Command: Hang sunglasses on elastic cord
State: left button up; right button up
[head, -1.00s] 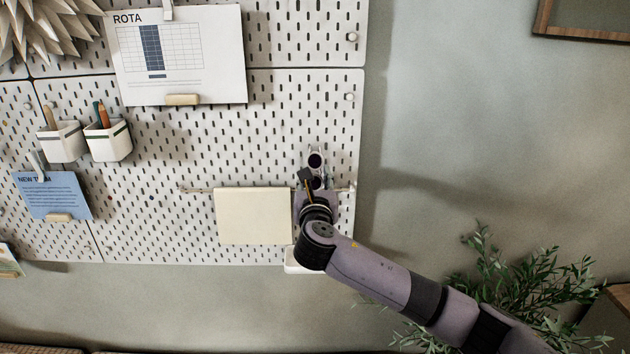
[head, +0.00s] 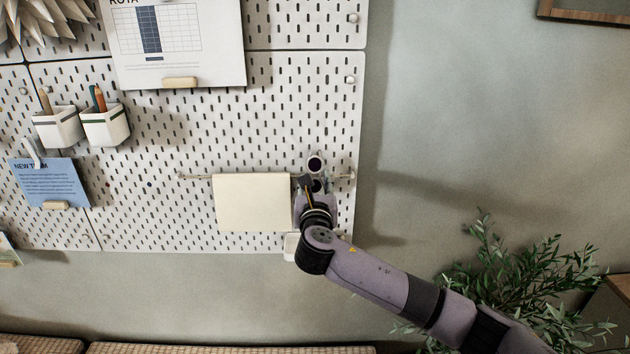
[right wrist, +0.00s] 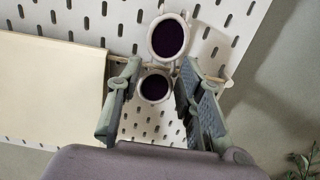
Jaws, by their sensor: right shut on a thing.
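The sunglasses have a pale frame and dark purple lenses, one above the other, in the head view (head: 315,163) and the right wrist view (right wrist: 168,38). My right gripper (head: 316,187) is shut on them around the lower lens, its fingers on either side in the right wrist view (right wrist: 155,78). The elastic cord (head: 195,177) runs across the pegboard to a pale peg at the right; it also shows in the right wrist view (right wrist: 118,58). It meets the sunglasses between the lenses; whether they hang on it is unclear. My left gripper is out of view.
A blank cream sheet (head: 252,202) hangs over the cord, close left of my right gripper. A small white holder (head: 290,246) is partly hidden below my wrist. Pen cups (head: 105,127) and a blue note (head: 50,182) are further left. A leafy plant (head: 510,275) stands lower right.

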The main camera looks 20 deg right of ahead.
jog(key=shift+f+b, duration=1.1)
jog(key=shift+f, duration=1.35)
jog(key=o, duration=1.3)
jog(key=shift+o, duration=0.2)
jog(key=v, duration=1.2)
